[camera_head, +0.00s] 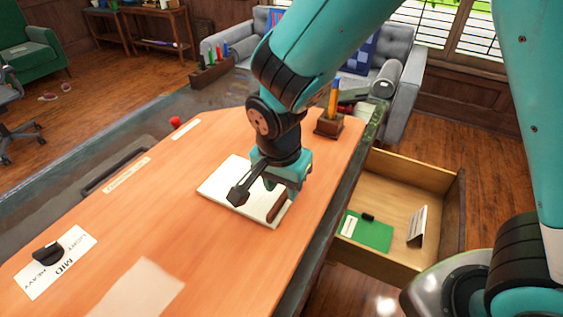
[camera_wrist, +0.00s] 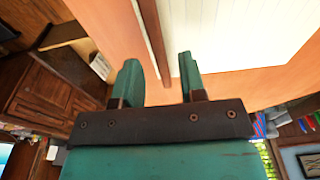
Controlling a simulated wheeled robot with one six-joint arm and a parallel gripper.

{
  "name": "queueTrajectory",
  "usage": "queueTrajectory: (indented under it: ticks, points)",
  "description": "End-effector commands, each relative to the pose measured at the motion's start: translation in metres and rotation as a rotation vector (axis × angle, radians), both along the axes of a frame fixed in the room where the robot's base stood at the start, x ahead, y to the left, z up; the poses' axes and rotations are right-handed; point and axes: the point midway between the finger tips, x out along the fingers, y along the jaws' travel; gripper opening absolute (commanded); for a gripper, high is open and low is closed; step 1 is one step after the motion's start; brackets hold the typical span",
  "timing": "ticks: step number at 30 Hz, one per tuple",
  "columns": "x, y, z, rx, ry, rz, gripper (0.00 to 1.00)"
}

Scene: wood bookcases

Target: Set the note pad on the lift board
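The note pad (camera_head: 228,184) is white with a brown strip along one edge. It appears to lie flat on the orange wooden board (camera_head: 175,215), which looks like the lift board. My gripper (camera_head: 265,192) is over the pad, pointing down, with its fingers apart. In the wrist view, the brown strip of the pad (camera_wrist: 240,32) runs into the gap between the fingertips of my gripper (camera_wrist: 161,75). A gap shows beside the strip, and I see no firm hold on it. My wrist hides part of the pad.
A black-clipped slider sits on a LIGHT–MID–HEAVY label (camera_head: 60,265) at the left. A red knob (camera_head: 176,122) and a pen holder (camera_head: 330,124) stand behind. An open drawer (camera_head: 438,185) at the right holds a green card (camera_head: 366,233) and a metallic piece (camera_head: 417,226).

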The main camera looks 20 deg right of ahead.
Motion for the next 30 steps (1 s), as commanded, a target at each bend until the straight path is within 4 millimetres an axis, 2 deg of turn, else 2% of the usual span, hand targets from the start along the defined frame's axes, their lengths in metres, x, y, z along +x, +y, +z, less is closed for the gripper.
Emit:
queueTrajectory:
  ticks: [3,9,16,18,20,23,27,30]
  points:
    - [-0.001,0.003,0.029,0.004,-0.007,0.002,0.38]
    - [-0.006,0.006,0.070,0.003,-0.005,0.002,0.38]
    - [-0.009,0.008,0.096,0.004,0.000,0.009,0.38]
    - [-0.013,0.004,0.103,0.017,0.010,0.057,0.38]
    - [-0.021,-0.002,0.109,0.043,0.023,0.154,0.38]
    - [-0.044,-0.014,0.123,0.113,0.041,0.414,0.38]
    - [-0.086,-0.026,0.141,0.220,0.010,0.849,0.38]
    - [-0.113,-0.030,0.149,0.270,-0.043,1.110,0.38]
